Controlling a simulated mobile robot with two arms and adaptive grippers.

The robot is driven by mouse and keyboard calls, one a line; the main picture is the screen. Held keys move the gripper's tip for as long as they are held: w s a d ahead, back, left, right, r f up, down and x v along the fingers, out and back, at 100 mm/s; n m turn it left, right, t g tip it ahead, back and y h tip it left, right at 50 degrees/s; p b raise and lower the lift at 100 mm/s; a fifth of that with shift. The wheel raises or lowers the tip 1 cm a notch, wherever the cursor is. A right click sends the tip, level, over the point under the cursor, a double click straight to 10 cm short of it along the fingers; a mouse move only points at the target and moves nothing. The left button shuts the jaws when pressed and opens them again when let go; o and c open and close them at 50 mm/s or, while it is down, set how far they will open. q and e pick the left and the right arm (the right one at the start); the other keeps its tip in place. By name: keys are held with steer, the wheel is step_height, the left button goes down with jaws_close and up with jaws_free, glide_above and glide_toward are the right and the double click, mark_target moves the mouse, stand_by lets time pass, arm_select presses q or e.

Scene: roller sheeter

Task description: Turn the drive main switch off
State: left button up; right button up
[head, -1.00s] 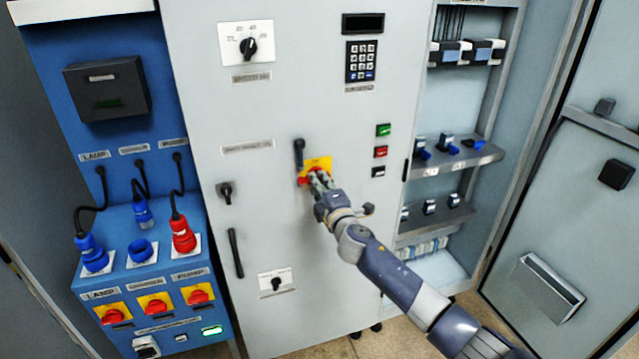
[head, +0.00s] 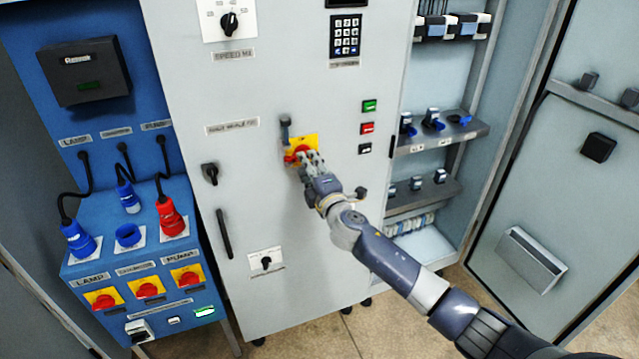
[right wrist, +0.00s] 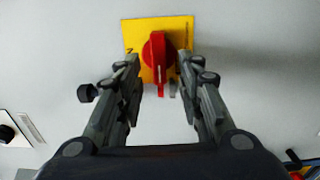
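The drive main switch is a red rotary knob (head: 292,157) on a yellow square plate (head: 304,142), on the front of the grey cabinet. In the right wrist view the red knob (right wrist: 158,57) stands upright in the picture on its yellow plate (right wrist: 136,35). My right gripper (head: 311,160) is at the switch and partly covers knob and plate in the head view. In the right wrist view its two fingers (right wrist: 158,65) are apart, one on each side of the knob, with gaps showing. The fingers look empty. My left gripper is not in view.
A dark handle (head: 285,131) sits just above the plate. Green (head: 370,106) and red (head: 367,128) buttons are to the right. A blue panel (head: 150,235) with plugs and similar red-yellow switches stands left. An open shelf bay (head: 440,140) is at the right.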

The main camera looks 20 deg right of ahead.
steer(key=s, duration=0.9)
steer(key=shift+d, duration=0.15)
stand_by(0.4)
steer(key=s+d+f+m+g+b, duration=0.1)
steer(key=s+d+f+m+g, duration=0.15)
steer(key=f, duration=0.85)
steer(key=s+d+f+m+g+h, duration=0.1)
steer(key=s+f+m+g, duration=0.15)
steer(key=f, duration=0.75)
steer(key=s+d+f+m+g+b, duration=0.1)
steer(key=s+f+g, duration=0.15)
steer(key=f, duration=0.85)
steer(key=s+f+m+g, duration=0.4)
steer(key=s+f, duration=1.3)
steer(key=f, duration=0.2)
steer(key=s+a+f+m+g, duration=0.1)
steer(key=s+f, duration=0.3)
steer(key=s, duration=0.7)
steer(key=s+a+f+m+g+b, duration=0.1)
steer(key=s+f, duration=0.4)
steer(key=s, duration=0.6)
steer(key=s+a+f+m+g, duration=0.1)
steer(key=s+f+m+g, duration=0.2)
steer(key=s, duration=0.8)
step_height(320, 180, down, 2)
steer(key=shift+a+f+m+b, duration=0.15)
steer(key=shift+a+m+b, duration=0.15)
steer(key=shift+m, duration=0.3)
